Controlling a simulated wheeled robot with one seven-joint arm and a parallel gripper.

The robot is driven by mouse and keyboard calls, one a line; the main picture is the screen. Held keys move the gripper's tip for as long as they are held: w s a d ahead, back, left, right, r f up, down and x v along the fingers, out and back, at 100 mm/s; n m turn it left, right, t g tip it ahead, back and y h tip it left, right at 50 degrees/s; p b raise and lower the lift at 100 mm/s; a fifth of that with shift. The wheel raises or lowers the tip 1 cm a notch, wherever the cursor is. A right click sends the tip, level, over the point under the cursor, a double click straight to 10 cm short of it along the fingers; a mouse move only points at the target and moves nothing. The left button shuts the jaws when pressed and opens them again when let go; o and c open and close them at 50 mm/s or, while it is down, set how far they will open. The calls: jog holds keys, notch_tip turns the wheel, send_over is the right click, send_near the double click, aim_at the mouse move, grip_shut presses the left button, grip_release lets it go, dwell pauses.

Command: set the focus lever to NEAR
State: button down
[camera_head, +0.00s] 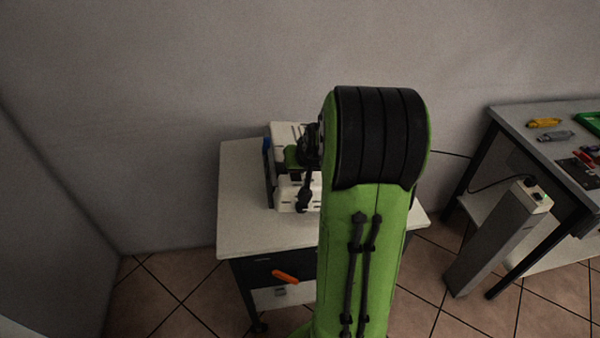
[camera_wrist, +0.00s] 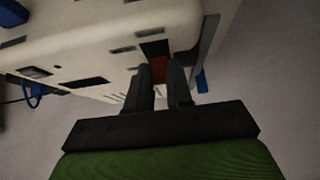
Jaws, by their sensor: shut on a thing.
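A white projector-like device (camera_head: 285,190) stands on a small white-topped cabinet (camera_head: 240,215) in the head view, partly hidden by my green arm. It also fills the upper part of the wrist view (camera_wrist: 90,45). An orange-brown piece (camera_wrist: 159,70), likely the focus lever, shows in a dark slot at the device's edge. My gripper (camera_wrist: 164,75) reaches to this slot, its two dark fingers on either side of the piece and shut on it. The fingertips partly hide it. Any NEAR marking is too small to read.
A blue cable (camera_wrist: 35,93) leaves the device at the left in the wrist view. A workbench (camera_head: 520,115) with tools stands at the right, beside a grey pedestal (camera_head: 495,240) with a power socket. An orange handle (camera_head: 285,276) is on the cabinet front.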

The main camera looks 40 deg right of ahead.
jog(key=c, duration=1)
grip_release()
